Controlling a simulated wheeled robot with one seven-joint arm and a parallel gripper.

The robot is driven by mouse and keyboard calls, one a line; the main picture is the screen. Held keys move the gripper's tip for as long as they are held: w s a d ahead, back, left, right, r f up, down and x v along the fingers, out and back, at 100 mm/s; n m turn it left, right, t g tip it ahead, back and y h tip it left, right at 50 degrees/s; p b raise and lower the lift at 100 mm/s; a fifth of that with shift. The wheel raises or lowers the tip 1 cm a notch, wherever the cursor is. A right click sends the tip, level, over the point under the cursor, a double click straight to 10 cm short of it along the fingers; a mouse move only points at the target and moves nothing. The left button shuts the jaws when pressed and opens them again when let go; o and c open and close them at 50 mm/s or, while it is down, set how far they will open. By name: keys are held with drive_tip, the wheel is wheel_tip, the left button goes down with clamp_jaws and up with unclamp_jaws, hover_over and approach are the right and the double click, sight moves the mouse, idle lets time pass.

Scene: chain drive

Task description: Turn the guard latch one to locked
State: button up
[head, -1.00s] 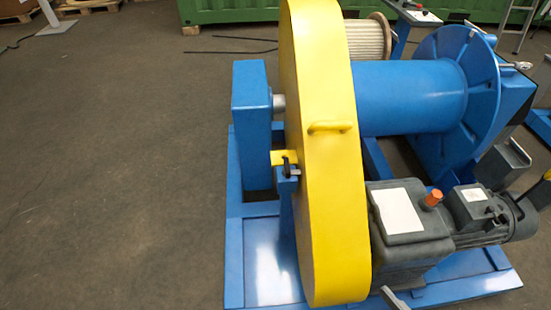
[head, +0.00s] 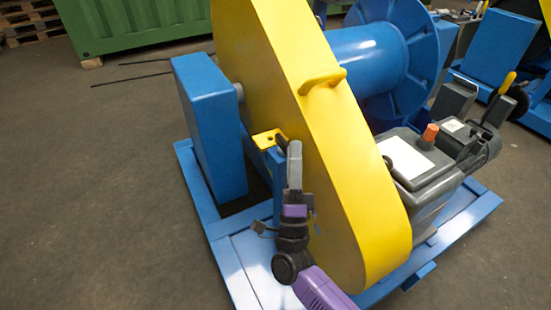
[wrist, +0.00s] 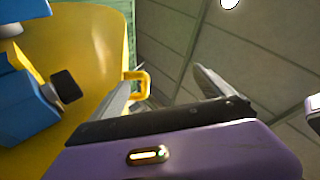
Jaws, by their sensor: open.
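The guard latch (head: 281,143) is a small black lever on a blue post, beside a yellow tab (head: 267,138) on the left side of the yellow chain guard (head: 320,130). My gripper (head: 294,160) is just in front of the latch in the head view and partly covers it and the post. In the wrist view the black latch end (wrist: 68,87) sticks out from the blue post (wrist: 25,105), left of both fingers. My gripper (wrist: 162,77) is open there, with nothing seen between its fingers. Whether it touches the latch I cannot tell.
The guard's yellow handle (head: 323,82) also shows beyond the fingers in the wrist view (wrist: 138,84). A blue bearing block (head: 210,125) stands left of the latch, and a grey gearbox (head: 415,160) stands right of the guard. Open floor (head: 90,200) lies to the left.

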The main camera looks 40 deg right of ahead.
drive_tip(key=w+d+f+m+g+h+b, duration=0.3)
drive_tip(key=w+m+g+h+b, duration=0.25)
drive_tip(key=m+g, duration=0.75)
drive_tip(key=m+g+y+b, duration=0.7)
drive_tip(key=m+g+b, duration=0.4)
drive_tip(key=m, duration=0.6)
approach(280, 142)
drive_tip(key=shift+b+x, duration=0.7)
drive_tip(key=shift+x, duration=3.55)
drive_tip(key=shift+r, duration=0.15)
drive_tip(key=shift+c, duration=0.2)
drive_tip(key=c, duration=1.3)
drive_tip(key=shift+s, duration=0.1)
